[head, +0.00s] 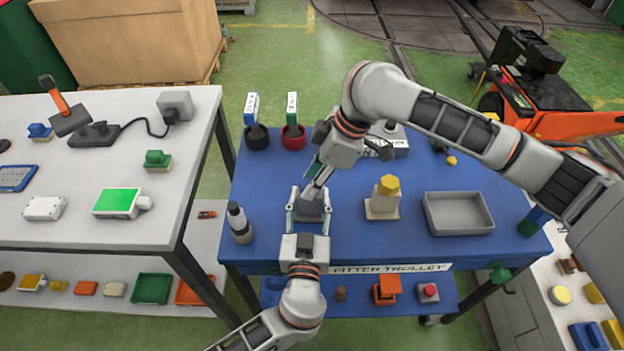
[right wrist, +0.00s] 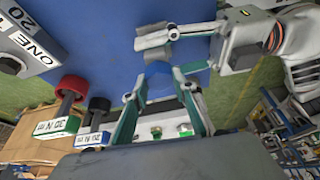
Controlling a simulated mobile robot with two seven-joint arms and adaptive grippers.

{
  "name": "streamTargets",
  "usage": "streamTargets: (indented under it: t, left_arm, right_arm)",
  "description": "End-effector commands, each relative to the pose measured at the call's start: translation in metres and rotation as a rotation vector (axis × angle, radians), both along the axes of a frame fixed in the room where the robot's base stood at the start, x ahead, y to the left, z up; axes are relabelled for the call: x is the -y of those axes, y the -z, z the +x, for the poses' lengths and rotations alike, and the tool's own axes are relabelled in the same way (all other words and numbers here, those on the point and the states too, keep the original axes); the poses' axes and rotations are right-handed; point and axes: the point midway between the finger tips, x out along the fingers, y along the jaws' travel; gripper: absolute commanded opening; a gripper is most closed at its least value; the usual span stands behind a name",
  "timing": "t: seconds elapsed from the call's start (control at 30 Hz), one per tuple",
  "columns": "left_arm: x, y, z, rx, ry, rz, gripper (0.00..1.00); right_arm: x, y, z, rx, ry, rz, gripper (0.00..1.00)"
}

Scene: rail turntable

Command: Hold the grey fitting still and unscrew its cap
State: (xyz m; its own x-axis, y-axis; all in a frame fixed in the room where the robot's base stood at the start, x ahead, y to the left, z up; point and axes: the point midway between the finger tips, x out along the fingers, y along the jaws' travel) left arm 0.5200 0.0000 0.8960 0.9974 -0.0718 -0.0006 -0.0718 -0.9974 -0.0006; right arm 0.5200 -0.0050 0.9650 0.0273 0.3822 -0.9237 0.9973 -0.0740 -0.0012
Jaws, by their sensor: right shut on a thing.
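The grey fitting (head: 312,209) is on the blue trolley top near its left front. My left gripper (head: 309,214) comes in from the front with a finger on each side of it, closed around its body. My right gripper (head: 317,183) reaches down from above and behind, and its fingertips meet over the fitting's top. In the right wrist view a blue rounded cap (right wrist: 158,69) sits between my right fingertips, and my right gripper is shut on it. My left gripper (right wrist: 165,43) shows just beyond it. In the head view the cap is mostly hidden by my fingers.
A beige fitting with a yellow cap (head: 387,197) stands to the right, then an empty grey tray (head: 458,213). A grey bottle (head: 239,224) stands close on the left. Black (head: 256,138) and red (head: 293,138) holders with labelled tools stand behind.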

Motion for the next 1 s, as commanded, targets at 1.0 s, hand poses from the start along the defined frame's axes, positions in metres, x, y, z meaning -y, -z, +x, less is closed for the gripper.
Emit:
streamTargets:
  t: [1.0]
  left_arm:
    - [-0.0005, -0.0005, 0.0001, 0.001, -0.001, 0.001, 0.02]
  right_arm:
    - [0.0011, 0.0013, 0.0039, 0.001, -0.529, -0.004, 0.05]
